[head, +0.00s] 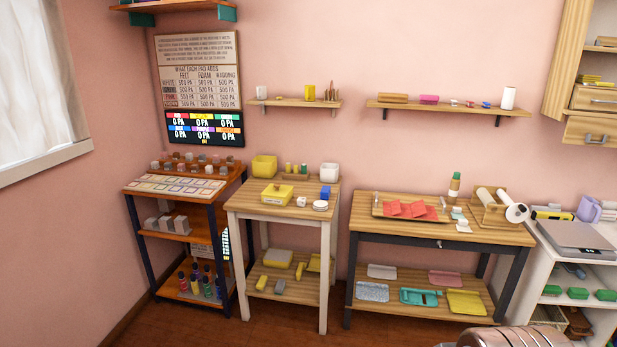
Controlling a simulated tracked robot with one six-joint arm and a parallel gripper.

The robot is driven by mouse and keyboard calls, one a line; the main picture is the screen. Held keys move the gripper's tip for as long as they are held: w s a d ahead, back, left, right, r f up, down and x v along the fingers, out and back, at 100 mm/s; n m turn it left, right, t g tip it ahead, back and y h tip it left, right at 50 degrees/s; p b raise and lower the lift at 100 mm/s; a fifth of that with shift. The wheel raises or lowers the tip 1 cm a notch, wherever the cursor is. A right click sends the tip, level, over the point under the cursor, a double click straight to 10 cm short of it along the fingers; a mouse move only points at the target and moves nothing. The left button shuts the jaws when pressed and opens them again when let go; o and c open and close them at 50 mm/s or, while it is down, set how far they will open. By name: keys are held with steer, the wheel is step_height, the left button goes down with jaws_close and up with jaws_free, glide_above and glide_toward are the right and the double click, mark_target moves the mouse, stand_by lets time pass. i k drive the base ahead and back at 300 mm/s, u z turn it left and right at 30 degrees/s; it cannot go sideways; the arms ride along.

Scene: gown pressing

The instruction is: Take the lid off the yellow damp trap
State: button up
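A low yellow box (277,196) stands on the small middle table (240,205). Its top looks closed and carries a small darker mark or knob, too small to read. It looks most like the damp trap, but I cannot be sure. A yellow tub (264,167) stands behind it, towards the back left of the same table.
Small white and blue items (325,192) and a white tub (330,172) stand right of the yellow box. A dark-legged rack (150,215) is close on the left, a wider table (480,235) on the right. Wooden floor (270,325) shows in front.

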mark_target(276, 190)
steer(key=u, duration=0.35)
steer(key=i, duration=1.5)
steer(key=u, duration=0.6)
steer(key=i, duration=0.85)
steer(key=u, duration=0.55)
steer(key=i, duration=1.15)
steer(key=u, duration=0.3)
